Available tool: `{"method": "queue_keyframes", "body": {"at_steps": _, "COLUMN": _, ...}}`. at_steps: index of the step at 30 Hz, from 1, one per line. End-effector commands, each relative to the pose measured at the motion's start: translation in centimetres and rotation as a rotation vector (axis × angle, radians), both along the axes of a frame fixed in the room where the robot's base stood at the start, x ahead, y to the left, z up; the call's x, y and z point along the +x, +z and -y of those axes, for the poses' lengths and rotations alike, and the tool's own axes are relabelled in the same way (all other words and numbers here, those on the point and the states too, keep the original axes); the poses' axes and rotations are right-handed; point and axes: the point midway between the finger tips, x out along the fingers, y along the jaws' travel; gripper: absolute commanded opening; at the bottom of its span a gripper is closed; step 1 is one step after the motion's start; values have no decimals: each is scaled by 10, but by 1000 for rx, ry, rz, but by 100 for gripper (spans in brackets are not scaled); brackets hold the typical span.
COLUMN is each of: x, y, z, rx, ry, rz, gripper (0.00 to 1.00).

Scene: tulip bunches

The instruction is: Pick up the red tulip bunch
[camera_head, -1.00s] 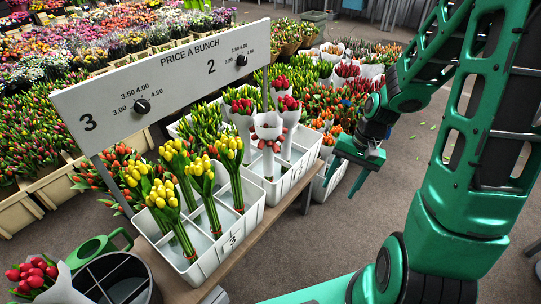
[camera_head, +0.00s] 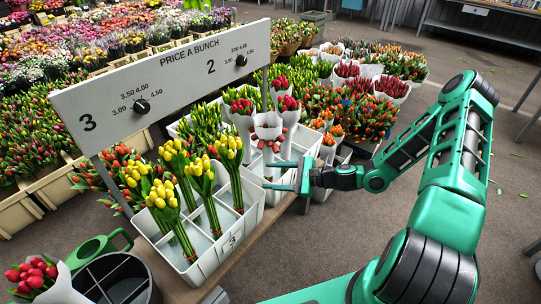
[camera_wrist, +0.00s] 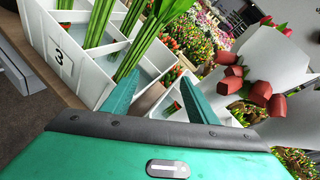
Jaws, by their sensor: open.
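Several red tulip bunches in white paper stand in the far crate: one (camera_head: 241,106) at its left, one (camera_head: 288,103) at its right. In front of them, a white-wrapped bunch (camera_head: 268,131) has brownish-red blooms hanging outward; these blooms show at right in the wrist view (camera_wrist: 262,92). I cannot tell which one is meant. My gripper (camera_head: 271,176) is open and empty at the right side of the crates, pointing left, just in front of the wrapped bunch's lower part. In the wrist view its fingers (camera_wrist: 158,96) are spread, with crate walls and green stems beyond.
Yellow tulip bunches (camera_head: 201,175) stand in the near white crate (camera_head: 233,238) marked 3. A price board (camera_head: 165,80) rises behind the crates. A green watering can (camera_head: 95,247) and a dark round divided container (camera_head: 125,285) are at lower left.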

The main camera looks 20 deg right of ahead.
Motion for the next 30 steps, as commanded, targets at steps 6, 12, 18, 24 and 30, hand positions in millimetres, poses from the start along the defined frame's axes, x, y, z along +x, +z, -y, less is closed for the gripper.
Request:
{"method": "queue_keyframes", "body": {"at_steps": 6, "x": 44, "y": 10, "z": 17, "rx": 302, "ry": -275, "rz": -50, "gripper": 53}}
{"method": "queue_keyframes", "body": {"at_steps": 12, "x": 68, "y": 15, "z": 41, "rx": 487, "ry": -441, "rz": -85, "gripper": 53}}
{"method": "queue_keyframes", "body": {"at_steps": 18, "x": 78, "y": 17, "z": 52, "rx": 563, "ry": -510, "rz": -99, "gripper": 53}}
{"method": "queue_keyframes", "body": {"at_steps": 24, "x": 102, "y": 17, "z": 39, "rx": 569, "ry": -512, "rz": -99, "gripper": 53}}
{"method": "queue_keyframes", "body": {"at_steps": 30, "x": 122, "y": 18, "z": 28, "rx": 567, "ry": -512, "rz": -100, "gripper": 53}}
